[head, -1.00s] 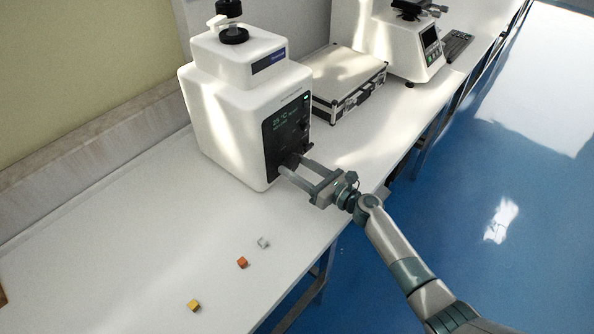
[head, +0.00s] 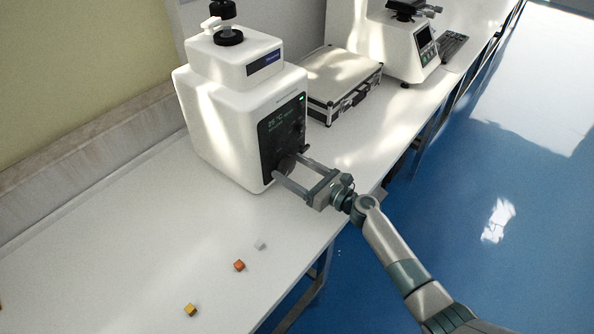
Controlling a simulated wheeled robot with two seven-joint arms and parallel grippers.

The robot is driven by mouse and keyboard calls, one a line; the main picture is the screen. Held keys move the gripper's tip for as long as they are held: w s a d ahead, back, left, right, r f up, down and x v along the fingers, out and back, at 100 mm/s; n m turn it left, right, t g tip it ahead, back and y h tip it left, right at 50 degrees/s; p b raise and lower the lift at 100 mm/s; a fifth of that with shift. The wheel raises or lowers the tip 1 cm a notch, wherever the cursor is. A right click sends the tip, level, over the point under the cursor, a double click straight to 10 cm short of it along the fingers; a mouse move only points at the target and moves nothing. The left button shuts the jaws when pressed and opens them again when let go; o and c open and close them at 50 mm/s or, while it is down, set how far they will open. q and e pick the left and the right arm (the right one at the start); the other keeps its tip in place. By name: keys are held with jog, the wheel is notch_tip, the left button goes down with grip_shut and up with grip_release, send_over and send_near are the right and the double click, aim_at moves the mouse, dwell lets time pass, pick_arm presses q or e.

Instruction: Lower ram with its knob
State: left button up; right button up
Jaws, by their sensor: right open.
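The white machine (head: 215,130) stands on the bench, with a dark front panel (head: 283,128) and a lit display. A round dark knob (head: 286,165) sits low on that panel. My right gripper (head: 289,167) is open, with one finger on each side of the knob; I cannot tell whether they touch it. A black cylindrical part (head: 228,30), perhaps the ram, stands on top of the machine beside a small white handle (head: 210,24). My left gripper is out of view.
A silver case (head: 340,85) and another tester (head: 402,45) stand farther back. Blue floor lies right of the bench.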

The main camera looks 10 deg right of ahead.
jog(key=b+v, duration=0.1)
jog(key=v, duration=0.9)
jog(key=shift+f+b, duration=0.15)
jog(key=shift+b, duration=0.15)
jog(key=b+v, duration=0.1)
jog(key=v, duration=0.5)
jog(key=shift+s+d, duration=0.2)
jog(key=shift+s+d+b, duration=0.3)
jog(key=shift+r, duration=0.2)
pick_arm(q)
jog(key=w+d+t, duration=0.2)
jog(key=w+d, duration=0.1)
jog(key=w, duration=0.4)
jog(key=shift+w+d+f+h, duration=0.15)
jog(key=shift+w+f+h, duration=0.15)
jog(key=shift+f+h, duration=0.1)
pick_arm(e)
jog(key=shift+f, duration=0.1)
